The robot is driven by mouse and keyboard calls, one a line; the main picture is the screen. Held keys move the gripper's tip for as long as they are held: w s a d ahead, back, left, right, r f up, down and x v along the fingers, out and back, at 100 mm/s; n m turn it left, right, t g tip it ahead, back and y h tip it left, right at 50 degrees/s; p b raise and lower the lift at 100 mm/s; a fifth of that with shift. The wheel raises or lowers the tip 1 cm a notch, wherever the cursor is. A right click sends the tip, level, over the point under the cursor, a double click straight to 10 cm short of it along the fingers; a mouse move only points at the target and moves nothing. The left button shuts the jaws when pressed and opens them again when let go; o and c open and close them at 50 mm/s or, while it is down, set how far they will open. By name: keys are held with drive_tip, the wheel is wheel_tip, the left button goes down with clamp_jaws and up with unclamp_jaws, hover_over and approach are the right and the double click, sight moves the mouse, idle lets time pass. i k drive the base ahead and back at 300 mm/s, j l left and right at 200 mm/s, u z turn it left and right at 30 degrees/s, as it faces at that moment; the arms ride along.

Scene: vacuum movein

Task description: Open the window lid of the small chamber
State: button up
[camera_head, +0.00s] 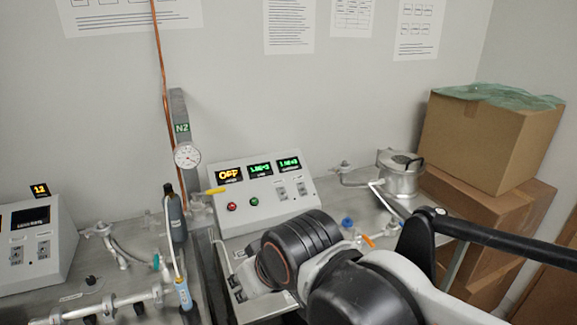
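A small round metal chamber (401,182) stands at the right back of the bench, beside the cardboard boxes. Its lid (400,160), with a dark part on top, appears to lie flat across the chamber's top. Fine detail of the lid's edge and latch is too small to tell. My arm, black and light grey, fills the lower middle and right of the view, in front of and below the chamber. No part of my arm visibly touches the chamber.
A control box (262,190) with lit displays stands left of the chamber. A gauge (187,156) and copper pipe rise behind the bench. A cardboard box (489,139) stands close on the chamber's right. Thin pipes and blue and orange valve handles lie before the chamber.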

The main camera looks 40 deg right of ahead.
sight(420, 165)
drive_tip(key=z, duration=1.8)
drive_tip(key=i+z, duration=0.55)
drive_tip(key=i+j, duration=0.05)
drive_tip(key=i, duration=0.05)
